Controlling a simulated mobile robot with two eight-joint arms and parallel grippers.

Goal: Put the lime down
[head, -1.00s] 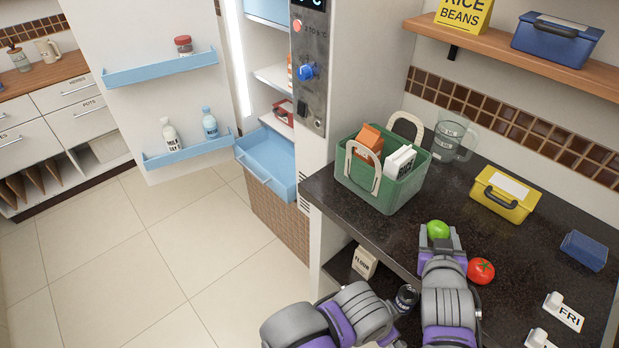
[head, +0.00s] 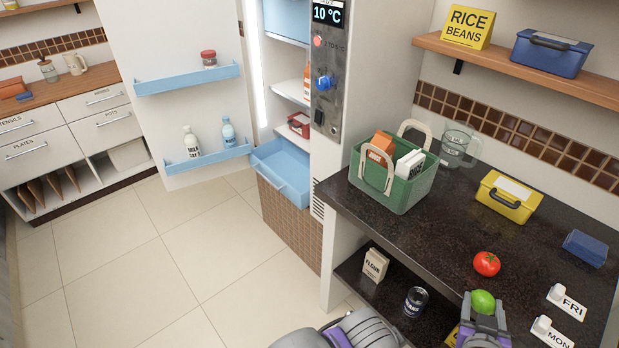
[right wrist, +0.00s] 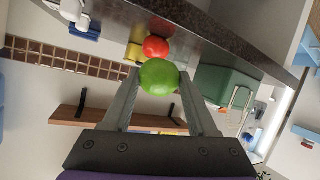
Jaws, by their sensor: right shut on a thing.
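The lime (head: 483,301) is a bright green round fruit in the lower right of the head view. My right gripper (head: 485,310) is shut on it, with a finger on each side. In the right wrist view, the lime (right wrist: 158,77) sits between the tips of the two grey fingers. It appears held near the front edge of the dark countertop (head: 440,225), and I see no contact with the counter. A red tomato (head: 487,263) rests on the counter just behind the lime.
A green basket (head: 408,190) with cartons stands at the counter's left end. A yellow box (head: 510,197), a blue block (head: 585,248) and white day signs (head: 568,302) stand to the right. Below are a flour bag (head: 375,265) and a can (head: 416,301). Bare counter lies between basket and tomato.

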